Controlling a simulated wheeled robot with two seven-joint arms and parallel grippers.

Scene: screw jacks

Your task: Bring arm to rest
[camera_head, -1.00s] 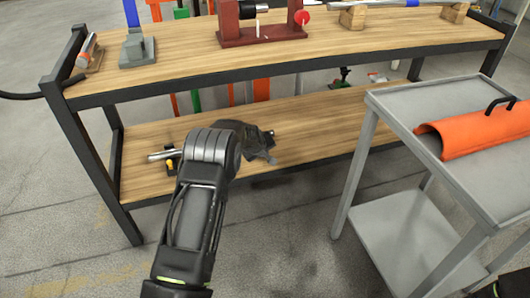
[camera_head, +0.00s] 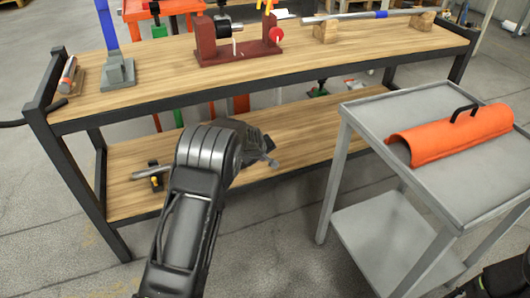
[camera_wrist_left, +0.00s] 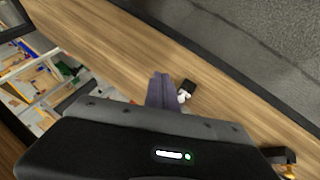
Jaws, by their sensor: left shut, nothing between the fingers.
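My left arm comes in from the bottom of the head view, bent at a thick grey-black joint. My left gripper (camera_head: 264,150) is partly hidden behind that joint and appears over the wooden lower shelf (camera_head: 310,128) of the workbench. In the left wrist view, my left gripper (camera_wrist_left: 160,92) has its fingers together with nothing between them, above a wooden surface. A black part of my right arm shows at the bottom right of the head view; its gripper cannot be made out.
The bench top (camera_head: 160,75) carries a red-brown fixture (camera_head: 225,50), a grey-blue stand (camera_head: 117,72) and a rod on wooden blocks. A grey trolley (camera_head: 370,110) with an orange curved cover (camera_head: 460,133) stands to the right. A metal tool (camera_head: 150,174) lies on the lower shelf, left of my arm.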

